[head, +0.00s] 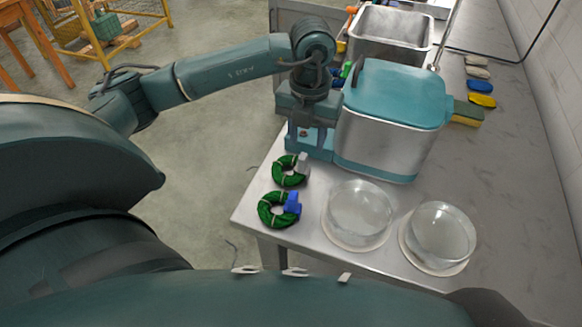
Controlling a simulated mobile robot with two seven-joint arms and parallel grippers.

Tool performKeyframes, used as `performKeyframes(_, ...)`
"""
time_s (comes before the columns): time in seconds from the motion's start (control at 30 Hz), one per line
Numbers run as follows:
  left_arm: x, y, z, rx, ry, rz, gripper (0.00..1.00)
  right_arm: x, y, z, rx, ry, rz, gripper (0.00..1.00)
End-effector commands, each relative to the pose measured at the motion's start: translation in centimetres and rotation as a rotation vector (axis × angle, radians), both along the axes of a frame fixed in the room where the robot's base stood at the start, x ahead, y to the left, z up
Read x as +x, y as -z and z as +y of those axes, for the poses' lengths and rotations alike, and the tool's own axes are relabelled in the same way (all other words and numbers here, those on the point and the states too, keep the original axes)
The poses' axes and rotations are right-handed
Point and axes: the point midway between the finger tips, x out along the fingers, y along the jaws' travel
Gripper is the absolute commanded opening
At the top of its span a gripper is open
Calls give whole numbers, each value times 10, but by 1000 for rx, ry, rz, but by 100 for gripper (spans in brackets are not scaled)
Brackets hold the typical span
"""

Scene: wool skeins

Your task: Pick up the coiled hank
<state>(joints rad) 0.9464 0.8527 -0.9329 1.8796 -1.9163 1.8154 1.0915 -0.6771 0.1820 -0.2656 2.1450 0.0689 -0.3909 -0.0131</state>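Two coiled dark green hanks lie on the near left corner of the steel table (312,240). One hank (280,172) has a grey tag at its upper right. The other hank (268,212), just nearer to me, has a blue tag at its right side. Both are ring-shaped with light ties. My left gripper (309,146) points down beyond the grey-tagged hank, beside the steel box, and is apart from both hanks. I see no hank in it, but its fingertips are too unclear to tell their opening. My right gripper is not in view.
A steel box with a teal lid (398,92) stands right of my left gripper. Two clear round dishes (358,212) (440,236) stand right of the hanks. A steel basin (391,32) is farther back. Small coloured pieces lie along the wall (481,100).

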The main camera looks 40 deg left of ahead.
Motion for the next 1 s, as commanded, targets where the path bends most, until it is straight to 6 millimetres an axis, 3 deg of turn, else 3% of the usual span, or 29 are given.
performKeyframes(0.23, -2, 19, 1, 0, -1, 2, 40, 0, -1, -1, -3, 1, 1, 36)
performKeyframes(0.57, -6, 62, 5, -2, 1, 1, 40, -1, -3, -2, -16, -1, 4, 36)
performKeyframes(0.83, -5, 65, 5, -2, 2, 1, 40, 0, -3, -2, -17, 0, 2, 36)
performKeyframes(1.0, -5, 65, 5, -3, 2, 0, 26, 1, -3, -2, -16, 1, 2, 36)
